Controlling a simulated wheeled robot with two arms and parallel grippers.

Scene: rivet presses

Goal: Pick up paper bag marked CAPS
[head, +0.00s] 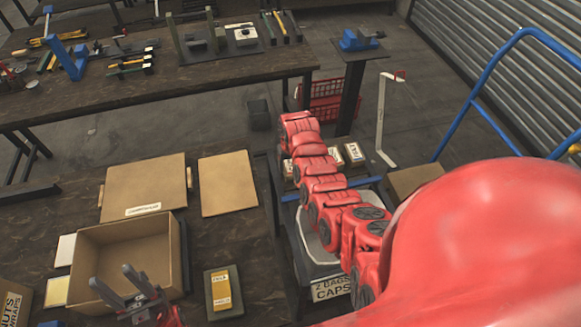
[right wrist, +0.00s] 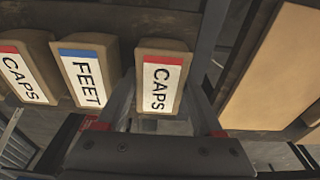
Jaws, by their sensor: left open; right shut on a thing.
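The paper bag marked CAPS (right wrist: 160,82), tan with a red-striped white label, stands between the fingers of my right gripper (right wrist: 165,105) in the right wrist view. The gripper is shut on it. In the head view my red arm hides the right gripper. Bags also show beyond my arm in the head view (head: 353,153). My left gripper (head: 111,276) is open and empty over an open cardboard box (head: 120,247).
A grey tote (head: 304,250) with a card reading 2 BAGS CAPS (head: 331,288) stands below my right arm. A yellow-labelled block (head: 221,290) lies on the dark bench (head: 225,240). A blue-railed cart (head: 480,95) is at right.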

